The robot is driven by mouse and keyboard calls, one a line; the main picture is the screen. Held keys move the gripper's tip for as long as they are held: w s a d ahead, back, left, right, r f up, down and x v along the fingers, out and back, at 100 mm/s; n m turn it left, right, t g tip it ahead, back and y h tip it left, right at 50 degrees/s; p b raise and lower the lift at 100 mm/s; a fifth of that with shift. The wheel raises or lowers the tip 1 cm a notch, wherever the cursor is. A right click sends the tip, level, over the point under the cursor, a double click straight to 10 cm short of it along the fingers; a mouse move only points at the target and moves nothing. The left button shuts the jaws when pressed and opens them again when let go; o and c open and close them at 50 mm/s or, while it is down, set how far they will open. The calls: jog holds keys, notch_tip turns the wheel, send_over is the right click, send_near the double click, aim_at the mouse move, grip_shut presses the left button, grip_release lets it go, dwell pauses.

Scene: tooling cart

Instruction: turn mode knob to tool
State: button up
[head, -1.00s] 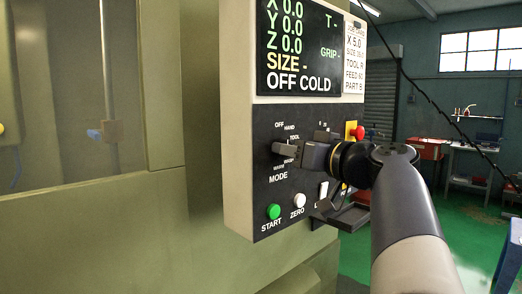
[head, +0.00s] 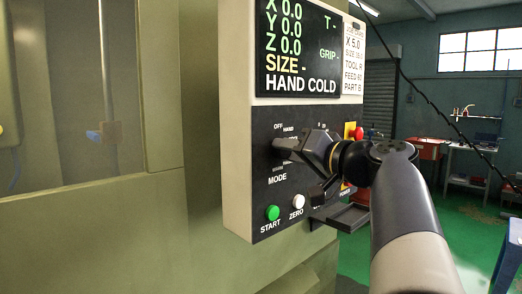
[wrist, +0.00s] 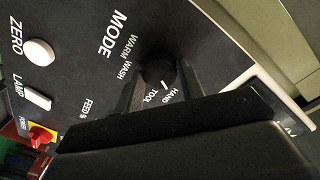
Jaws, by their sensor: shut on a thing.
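The dark round mode knob (wrist: 156,72) sits on the black control panel (head: 262,190) above the word MODE. In the wrist view its white mark points towards the HAND and TOOL labels, nearer HAND. The screen (head: 300,50) reads HAND COLD. My gripper (head: 283,147) is shut on the knob, with a finger on either side of it in the wrist view (wrist: 160,82). In the head view the gripper hides the knob and some of the labels around it.
Below the knob are a green START button (head: 272,213) and a white ZERO button (head: 297,202). A red knob on a yellow plate (wrist: 40,135) and a white LAMP switch (wrist: 37,98) are also on the panel. A dark tray (head: 345,215) juts out at the panel's lower right.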

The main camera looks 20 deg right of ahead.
jog(key=shift+d+r+m+p, duration=0.1)
jog(key=shift+m+p, duration=1.45)
jog(key=shift+m, duration=2.55)
jog(key=shift+g, duration=0.3)
jog(key=o, duration=1)
jog(key=shift+s, duration=0.1)
jog(key=b+v, duration=0.1)
jog(key=v, duration=0.4)
jog(key=b+v, duration=0.1)
jog(key=v, duration=0.4)
jog(key=shift+s+d, duration=0.25)
